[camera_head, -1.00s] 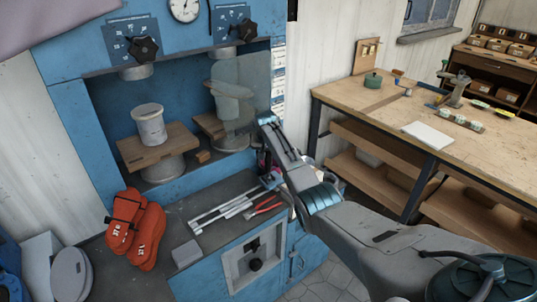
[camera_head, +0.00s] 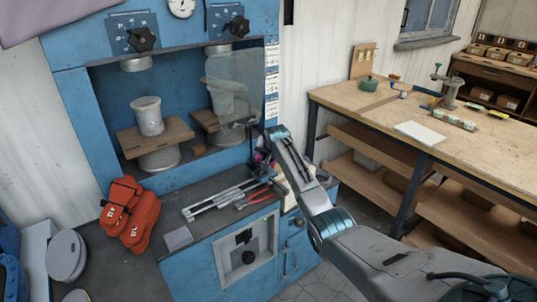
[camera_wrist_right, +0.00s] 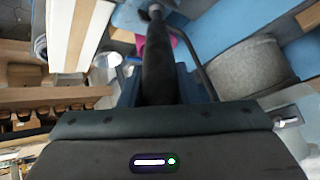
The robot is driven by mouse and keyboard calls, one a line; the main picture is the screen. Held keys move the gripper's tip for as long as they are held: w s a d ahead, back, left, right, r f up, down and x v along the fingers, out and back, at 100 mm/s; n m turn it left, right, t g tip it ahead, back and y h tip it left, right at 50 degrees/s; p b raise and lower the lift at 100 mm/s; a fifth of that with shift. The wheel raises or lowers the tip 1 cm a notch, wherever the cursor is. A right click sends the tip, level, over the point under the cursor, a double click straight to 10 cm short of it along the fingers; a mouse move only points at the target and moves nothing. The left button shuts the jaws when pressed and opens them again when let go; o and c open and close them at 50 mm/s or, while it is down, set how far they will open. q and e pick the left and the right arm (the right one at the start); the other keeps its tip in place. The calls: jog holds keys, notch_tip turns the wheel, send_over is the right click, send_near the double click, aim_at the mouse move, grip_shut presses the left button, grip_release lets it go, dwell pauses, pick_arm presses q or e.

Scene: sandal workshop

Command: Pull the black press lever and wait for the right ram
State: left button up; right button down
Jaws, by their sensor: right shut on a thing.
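The blue press (camera_head: 82,120) stands at the left in the head view. The right ram (camera_head: 219,49) is up at the top of the right bay, apart from the pale form (camera_head: 222,100) on its board below. A clear guard (camera_head: 245,88) covers part of that bay. My right gripper (camera_head: 262,146) is at the press's right front edge, shut on the black press lever. The lever is mostly hidden by the gripper in the head view. Its dark grip (camera_wrist_right: 158,62) runs up the middle of the right wrist view. My left gripper is not in view.
A wooden workbench (camera_head: 340,95) stands to the right. Floor shows between press and bench.

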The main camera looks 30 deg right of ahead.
jog(key=shift+s+f+t, duration=0.25)
jog(key=shift+s+t, duration=0.25)
jog(key=shift+s, duration=0.05)
jog(key=shift+f, duration=0.1)
jog(key=c, duration=1.3)
grip_release()
jog(key=shift+s, duration=0.1)
jog(key=shift+o, duration=1.1)
jog(key=shift+d, duration=0.1)
jog(key=shift+s, duration=0.1)
jog(key=b+v, duration=0.2)
jog(key=v, duration=0.8)
jog(key=shift+s+r+b, duration=0.25)
jog(key=shift+s+b, duration=0.05)
jog(key=shift+b, duration=0.05)
